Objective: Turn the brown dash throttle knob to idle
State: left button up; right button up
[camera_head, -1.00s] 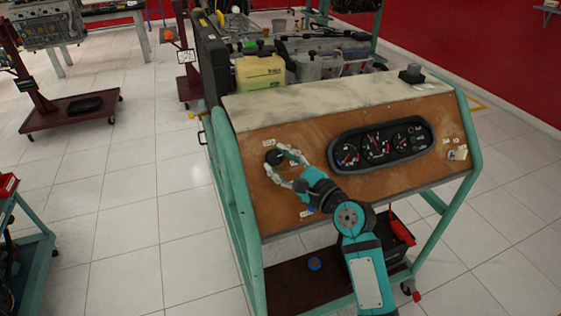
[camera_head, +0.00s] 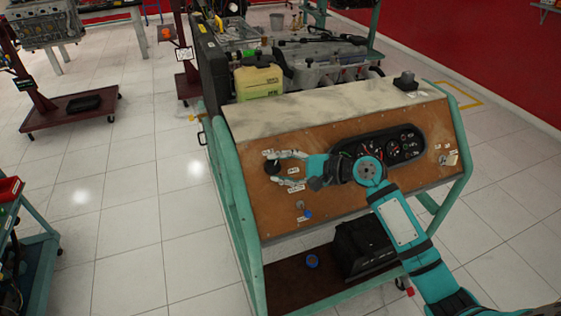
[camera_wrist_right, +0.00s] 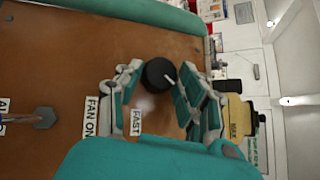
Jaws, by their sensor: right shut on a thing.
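The throttle knob (camera_head: 271,167) is a round black knob on the left of the brown dash panel (camera_head: 380,205). In the right wrist view the knob (camera_wrist_right: 156,73) shows a short white pointer mark towards its lower right. A "FAST" label (camera_wrist_right: 136,121) lies below and left of it there. My right gripper (camera_head: 278,167) reaches in from the right, with one finger above the knob and one below. In its wrist view the fingers (camera_wrist_right: 160,70) close on the knob from both sides. My left gripper is not in view.
My right arm covers part of the black gauge cluster (camera_head: 404,144). A blue-tipped switch (camera_head: 306,214) sits below the knob. A black box (camera_head: 362,248) stands on the lower shelf. A yellow-green tank (camera_head: 258,82) stands behind the panel.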

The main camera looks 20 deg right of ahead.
jog(key=n+g+p, duration=0.1)
jog(key=r+n+g+p, duration=0.1)
jog(key=n+p, duration=0.1)
jog(key=n+g+p, duration=0.1)
jog(key=shift+w+d+r+g, duration=0.1)
jog(key=shift+w+r+g, duration=0.05)
jog(key=shift+w+g, duration=0.15)
jog(key=n+g+h+p, duration=0.1)
jog(key=n+p, duration=0.1)
jog(key=shift+w+n+g+p, duration=0.1)
jog(key=shift+n+g+p, duration=0.2)
jog(key=shift+n+h+p, duration=0.3)
jog(key=shift+p, duration=0.05)
jog(key=shift+f+g, duration=0.2)
jog(key=shift+g, duration=0.1)
jog(key=o, duration=1.1)
